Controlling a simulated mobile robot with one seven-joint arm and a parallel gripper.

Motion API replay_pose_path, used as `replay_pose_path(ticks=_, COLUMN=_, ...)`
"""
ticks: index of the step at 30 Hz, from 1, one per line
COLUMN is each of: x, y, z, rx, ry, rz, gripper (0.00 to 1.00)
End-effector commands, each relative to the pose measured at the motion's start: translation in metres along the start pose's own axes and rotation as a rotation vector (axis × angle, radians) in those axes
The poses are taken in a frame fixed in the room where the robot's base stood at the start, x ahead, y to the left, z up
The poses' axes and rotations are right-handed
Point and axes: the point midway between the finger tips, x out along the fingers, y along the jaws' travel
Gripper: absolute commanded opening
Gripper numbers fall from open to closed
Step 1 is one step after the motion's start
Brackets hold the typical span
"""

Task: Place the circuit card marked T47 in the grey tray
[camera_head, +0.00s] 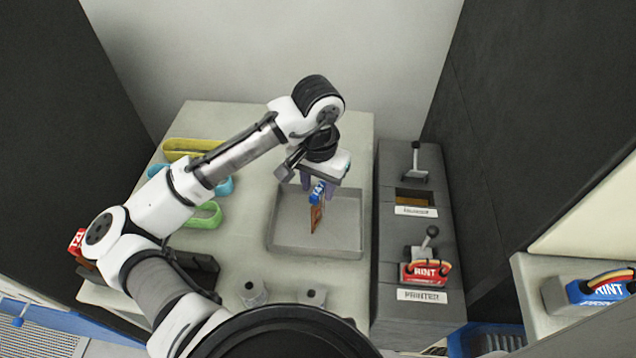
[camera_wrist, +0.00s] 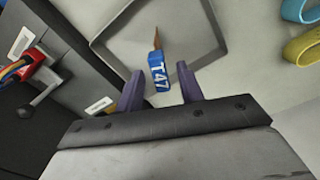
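The T47 circuit card (camera_head: 316,214) has a blue end with white lettering and a brown board. It is over the grey tray (camera_head: 283,247), its board pointing down toward the tray floor. I cannot tell if it touches the floor. In the wrist view the blue T47 end (camera_wrist: 158,73) lies between the fingertips of my gripper (camera_wrist: 160,75), with a gap on each side. My gripper (camera_head: 319,187) is open, just above the card. The tray also shows in the wrist view (camera_wrist: 213,58).
Right of the tray stand dark machines with levers, one labelled PRINTER (camera_head: 421,296), holding a red PRINT card (camera_head: 426,273). A blue PRINT card (camera_head: 598,290) is at far right. Yellow (camera_head: 192,147), blue and green (camera_head: 205,217) bands lie left.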

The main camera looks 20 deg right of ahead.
Motion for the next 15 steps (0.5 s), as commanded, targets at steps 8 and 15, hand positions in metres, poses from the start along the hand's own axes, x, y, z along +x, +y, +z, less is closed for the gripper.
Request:
replay_pose_path(ticks=8, x=-0.043, y=0.0, z=-0.001, rx=0.002, ry=0.004, rz=-0.003, gripper=0.37)
replay_pose_path(ticks=15, x=-0.092, y=-0.001, z=-0.001, rx=0.0, ry=0.002, rz=-0.006, gripper=0.37)
